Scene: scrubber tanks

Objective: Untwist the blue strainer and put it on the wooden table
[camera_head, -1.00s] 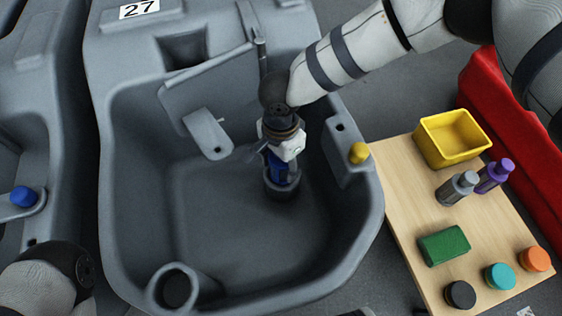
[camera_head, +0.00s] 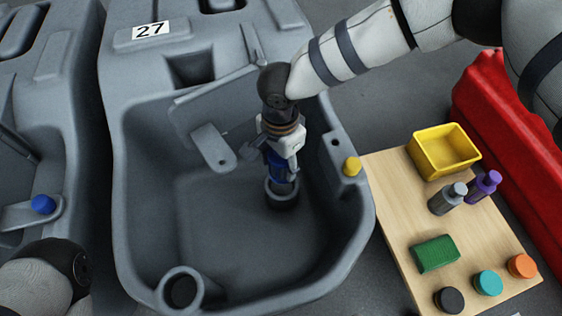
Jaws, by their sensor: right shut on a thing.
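The blue strainer (camera_head: 279,168) is inside the grey tank marked 27 (camera_head: 215,205), upright above a round dark socket (camera_head: 283,197) on the tank floor. Its lower end is at the socket mouth; I cannot tell whether it is fully clear of it. My right gripper (camera_head: 281,158) points down from above and is shut on the strainer, hiding part of it. The wooden table (camera_head: 391,200) is to the right of the tank. My left arm shows at the bottom left, but its gripper is out of view.
The table holds a yellow bin (camera_head: 443,150), a grey bottle (camera_head: 447,199), a purple bottle (camera_head: 484,185), a green block (camera_head: 435,254) and black (camera_head: 448,299), teal (camera_head: 488,283) and orange (camera_head: 522,266) caps. Its left part is bare.

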